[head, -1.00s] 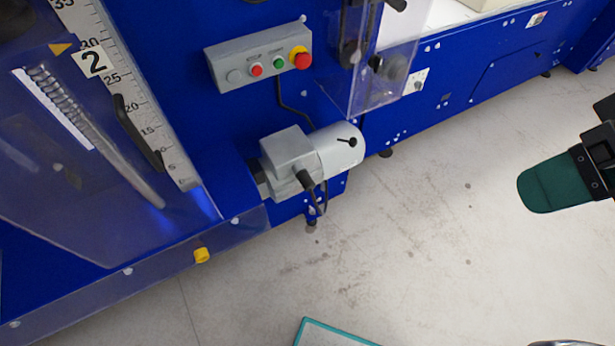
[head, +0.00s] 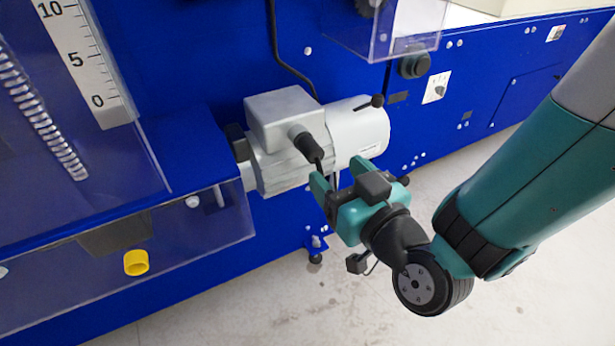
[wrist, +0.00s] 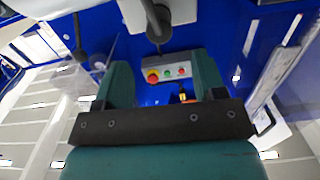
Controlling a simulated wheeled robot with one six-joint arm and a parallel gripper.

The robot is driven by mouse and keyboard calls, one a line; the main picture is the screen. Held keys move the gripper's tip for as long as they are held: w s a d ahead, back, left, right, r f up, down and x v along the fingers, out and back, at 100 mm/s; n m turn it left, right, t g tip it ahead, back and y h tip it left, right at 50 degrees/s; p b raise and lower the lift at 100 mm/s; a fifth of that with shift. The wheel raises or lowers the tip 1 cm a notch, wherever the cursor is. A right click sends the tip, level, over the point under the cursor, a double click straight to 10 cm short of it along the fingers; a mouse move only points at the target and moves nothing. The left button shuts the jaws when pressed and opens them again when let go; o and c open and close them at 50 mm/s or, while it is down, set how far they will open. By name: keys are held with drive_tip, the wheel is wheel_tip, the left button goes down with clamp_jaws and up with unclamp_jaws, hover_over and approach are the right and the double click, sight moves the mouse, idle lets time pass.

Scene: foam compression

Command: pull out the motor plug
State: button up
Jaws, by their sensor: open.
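The motor (head: 352,130) is a light grey cylinder with a square grey box (head: 284,115) on the blue machine's side. The motor plug (head: 307,147) is a dark grey stub on the box, with a dark cable running down from it. In the wrist view the plug (wrist: 158,32) shows above the space between the fingers. My gripper (head: 338,173) is open and empty, its teal fingers just below and right of the plug, apart from it as far as I can tell. The open fingers also show in the wrist view (wrist: 162,68). The cable's lower end is partly hidden by my gripper.
A clear guard (head: 395,30) juts out above right of the motor. A scale (head: 88,65) and a clear cover with a yellow cap (head: 136,262) are at left. In the wrist view a button box (wrist: 167,68) lies beyond the fingers. The floor at lower right is clear.

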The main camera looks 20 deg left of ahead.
sight(317, 157)
drive_tip(key=shift+s+f+t, duration=0.15)
drive_tip(key=shift+f+t, duration=0.15)
drive_tip(key=shift+f, duration=0.2)
drive_tip(key=shift+a, duration=0.1)
drive_tip(key=shift+w+a+r+p, duration=0.2)
drive_tip(key=shift+w+a+p, duration=0.25)
drive_tip(key=shift+p, duration=0.35)
drive_tip(key=p+x, duration=0.4)
drive_tip(key=p, duration=0.1)
drive_tip(key=shift+w+a+r, duration=0.1)
drive_tip(key=shift+r, duration=0.1)
drive_tip(key=p+x, duration=0.2)
drive_tip(key=p, duration=0.3)
drive_tip(key=shift+w+a, duration=0.1)
drive_tip(key=shift+w+a+f+p, duration=0.25)
drive_tip(key=shift+w+a+p, duration=0.1)
drive_tip(key=shift+p, duration=0.6)
drive_tip(key=shift+f, duration=0.1)
drive_tip(key=shift+p, duration=0.3)
